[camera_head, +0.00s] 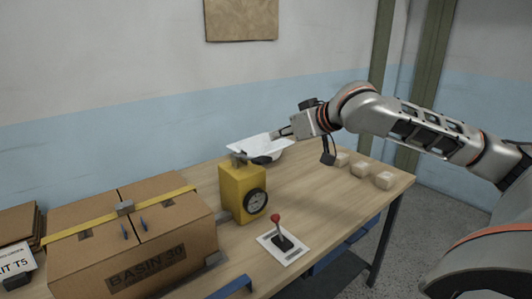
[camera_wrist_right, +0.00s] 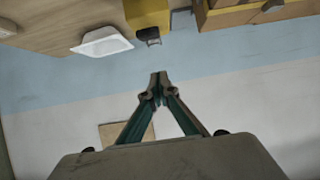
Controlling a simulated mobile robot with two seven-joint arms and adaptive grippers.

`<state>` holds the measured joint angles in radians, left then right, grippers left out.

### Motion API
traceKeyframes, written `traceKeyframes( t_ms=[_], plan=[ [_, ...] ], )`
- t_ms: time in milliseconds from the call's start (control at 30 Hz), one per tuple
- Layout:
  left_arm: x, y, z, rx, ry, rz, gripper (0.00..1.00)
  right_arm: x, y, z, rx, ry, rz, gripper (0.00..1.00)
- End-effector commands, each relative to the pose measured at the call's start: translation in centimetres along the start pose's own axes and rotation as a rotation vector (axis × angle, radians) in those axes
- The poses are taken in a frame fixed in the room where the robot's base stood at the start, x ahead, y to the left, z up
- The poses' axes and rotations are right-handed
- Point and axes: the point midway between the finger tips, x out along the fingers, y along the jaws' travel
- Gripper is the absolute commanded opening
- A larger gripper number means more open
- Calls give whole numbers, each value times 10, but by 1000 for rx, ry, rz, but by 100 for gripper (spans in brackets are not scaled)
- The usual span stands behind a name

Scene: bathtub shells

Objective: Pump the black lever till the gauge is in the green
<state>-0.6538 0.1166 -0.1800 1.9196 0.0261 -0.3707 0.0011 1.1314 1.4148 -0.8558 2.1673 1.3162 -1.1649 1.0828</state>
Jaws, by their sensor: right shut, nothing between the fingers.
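The yellow pump box (camera_head: 241,184) stands on the table, with a round dark gauge (camera_head: 255,201) on its front. The gauge's needle and any green zone are too small to read. A black lever end (camera_head: 262,160) sticks out at the top of the box; it also shows in the wrist view (camera_wrist_right: 150,36) beside the yellow box (camera_wrist_right: 148,13). My right gripper (camera_head: 273,135) is shut and empty, above and to the right of the lever, apart from it. Its closed fingertips show in the wrist view (camera_wrist_right: 158,79). My left gripper is not in view.
A white basin (camera_head: 277,150) stands behind the lever, near my right gripper. A red-knobbed stick (camera_head: 277,222) on a white plate stands in front. A large cardboard box (camera_head: 165,235) fills the left. Small pale blocks (camera_head: 361,170) lie at the right.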

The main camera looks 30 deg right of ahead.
Motion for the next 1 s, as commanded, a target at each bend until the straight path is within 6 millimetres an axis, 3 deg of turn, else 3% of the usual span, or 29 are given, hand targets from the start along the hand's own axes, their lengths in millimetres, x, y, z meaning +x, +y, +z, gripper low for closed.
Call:
traceKeyframes(
  t_ms=[667, 833, 1000],
  plan=[
    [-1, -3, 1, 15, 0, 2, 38, -6, 10, -5, 8, -18, 18, 0],
    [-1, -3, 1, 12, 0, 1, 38, 7, 10, -5, 10, -18, 17, 0],
    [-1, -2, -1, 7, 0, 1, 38, 37, 10, -4, 9, -18, 16, 0]
  ],
)
